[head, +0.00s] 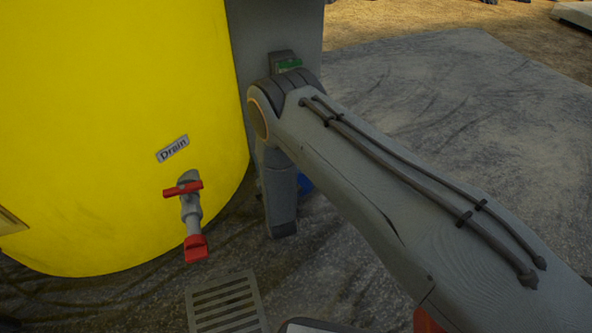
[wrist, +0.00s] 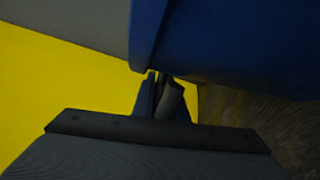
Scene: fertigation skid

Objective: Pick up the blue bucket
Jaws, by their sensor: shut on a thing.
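The blue bucket (wrist: 230,45) fills the upper right of the wrist view, close to the camera. My gripper (wrist: 160,80) has its two dark fingers close together at the bucket's lower edge in that view, shut on the bucket. The exact spot they grip is too dark to tell. In the head view only a small blue patch of the bucket (head: 306,184) shows behind my arm. The rest of it and my fingertips are hidden there.
A large yellow tank (head: 100,110) labelled Drain stands at the left. Its red-handled drain valve (head: 190,205) sticks out near my arm. A floor grate (head: 226,304) lies below. A grey panel (head: 275,30) stands behind my arm. The grey ground (head: 450,110) at right is open.

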